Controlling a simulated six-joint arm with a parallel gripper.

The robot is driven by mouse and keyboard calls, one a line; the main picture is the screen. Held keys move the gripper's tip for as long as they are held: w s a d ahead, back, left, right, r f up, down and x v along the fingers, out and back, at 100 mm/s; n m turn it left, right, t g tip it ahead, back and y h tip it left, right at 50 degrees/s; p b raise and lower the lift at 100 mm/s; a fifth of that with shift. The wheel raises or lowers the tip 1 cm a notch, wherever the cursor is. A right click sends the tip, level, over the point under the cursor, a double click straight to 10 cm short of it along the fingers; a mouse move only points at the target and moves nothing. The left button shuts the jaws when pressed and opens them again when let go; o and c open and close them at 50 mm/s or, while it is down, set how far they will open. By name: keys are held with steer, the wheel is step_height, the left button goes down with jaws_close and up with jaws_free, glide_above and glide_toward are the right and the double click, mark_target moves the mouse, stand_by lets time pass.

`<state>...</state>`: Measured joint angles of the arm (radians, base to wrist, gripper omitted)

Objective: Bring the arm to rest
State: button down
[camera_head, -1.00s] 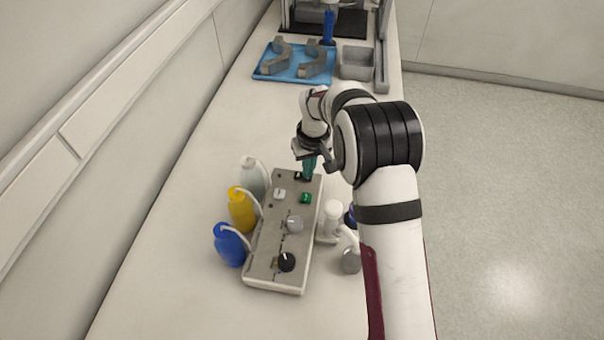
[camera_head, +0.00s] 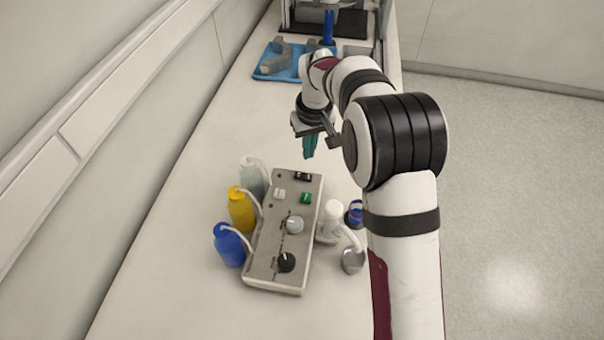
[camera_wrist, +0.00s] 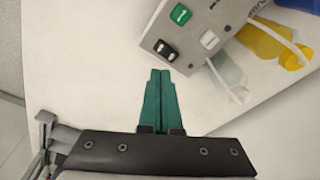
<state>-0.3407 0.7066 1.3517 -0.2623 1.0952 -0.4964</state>
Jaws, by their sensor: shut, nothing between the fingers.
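My gripper (camera_head: 310,146) has teal fingers, shut with nothing between them. In the head view it is above the bench, just beyond the far end of the grey control box (camera_head: 265,262). In the wrist view the closed fingers (camera_wrist: 160,78) point toward the box (camera_wrist: 195,63), apart from it. The box carries a black rocker switch (camera_head: 303,176), a green button (camera_head: 306,198), a white button (camera_head: 280,193), a grey knob (camera_head: 294,225) and a black knob (camera_head: 286,262).
White (camera_head: 252,175), yellow (camera_head: 241,210) and blue (camera_head: 229,245) bottles stand left of the box. A small white device (camera_head: 332,217) and a blue-ringed item (camera_head: 354,213) are to its right. A blue tray (camera_head: 268,70) with grey parts lies farther back. Bench left of the gripper is clear.

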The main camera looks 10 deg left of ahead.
steer(key=s+d+r+m+g, duration=0.1)
steer(key=s+d+r+m, duration=0.2)
steer(key=s+d+r, duration=0.35)
steer(key=s+d+r+m, duration=0.3)
steer(key=s+d, duration=0.1)
steer(key=s, duration=0.5)
steer(key=s+d+f+m, duration=0.1)
steer(key=s+d+m, duration=0.1)
steer(key=s, duration=0.8)
steer(key=s+d+f+m+y, duration=0.1)
steer(key=s+m, duration=0.2)
steer(key=s, duration=0.6)
steer(key=shift+s+d+m+g, duration=0.3)
steer(key=shift+s+d+g, duration=0.1)
